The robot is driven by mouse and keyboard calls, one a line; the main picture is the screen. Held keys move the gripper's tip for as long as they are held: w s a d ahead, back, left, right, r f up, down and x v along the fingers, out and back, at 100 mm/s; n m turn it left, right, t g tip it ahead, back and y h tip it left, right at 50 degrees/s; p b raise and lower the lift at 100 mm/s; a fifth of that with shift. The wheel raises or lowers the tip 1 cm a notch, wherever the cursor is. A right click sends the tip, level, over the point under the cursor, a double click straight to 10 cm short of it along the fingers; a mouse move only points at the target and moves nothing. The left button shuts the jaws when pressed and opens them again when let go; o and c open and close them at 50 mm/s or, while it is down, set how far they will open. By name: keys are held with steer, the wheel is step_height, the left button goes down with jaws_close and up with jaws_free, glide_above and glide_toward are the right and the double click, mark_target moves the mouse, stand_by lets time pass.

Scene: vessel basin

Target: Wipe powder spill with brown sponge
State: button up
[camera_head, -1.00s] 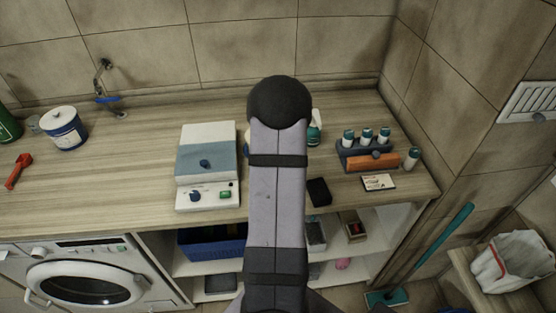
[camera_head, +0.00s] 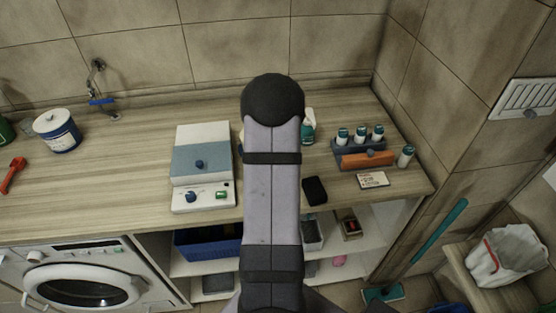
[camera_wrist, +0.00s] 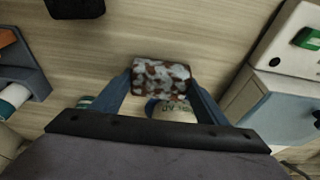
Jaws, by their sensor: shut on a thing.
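In the wrist view my gripper (camera_wrist: 161,86) is shut on the brown sponge (camera_wrist: 160,72), a mottled brown-and-white block held between the two blue fingers. It is over the wooden counter; I cannot tell whether the sponge touches the surface. Whether its white patches are powder or its own pattern is unclear. No powder spill can be made out in either view. In the head view my own arm hides the gripper, the sponge and the counter behind it.
A white and blue device (camera_head: 201,158) stands left of my arm. A spray bottle (camera_head: 308,128) stands partly behind it. To the right are a black block (camera_head: 314,190), a vial rack (camera_head: 359,152) and a small box (camera_head: 373,180). Counter left of the device is mostly clear.

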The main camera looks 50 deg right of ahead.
steer(key=shift+d+r+p, duration=0.1)
steer(key=shift+r+p, duration=2.05)
steer(key=shift+r, duration=1.6)
steer(key=shift+w, duration=0.1)
steer(key=w+a+r+n, duration=0.1)
steer(key=w+a, duration=0.3)
steer(key=w+a+r+n, duration=0.1)
steer(key=w+a, duration=0.3)
steer(key=w, duration=0.1)
steer(key=w+a+n+y+b, duration=0.1)
steer(key=w+a+n, duration=0.1)
steer(key=w+a, duration=0.2)
steer(key=shift+w+a+r+t, duration=0.2)
steer(key=shift+a+r+t, duration=0.2)
steer(key=shift+a, duration=0.1)
steer(key=w+a+r+n+y+b, duration=0.1)
steer(key=a+n, duration=0.2)
steer(key=a, duration=1)
steer(key=w+a+r+n+y+b, duration=0.1)
steer(key=w+a+n, duration=0.15)
steer(key=a, duration=1.05)
steer(key=s+a+f, duration=0.1)
steer(key=s+f, duration=0.2)
steer(key=s, duration=0.4)
steer(key=shift+s+a+f+h, duration=0.2)
steer(key=shift+f+h, duration=0.05)
steer(key=shift+h, duration=0.05)
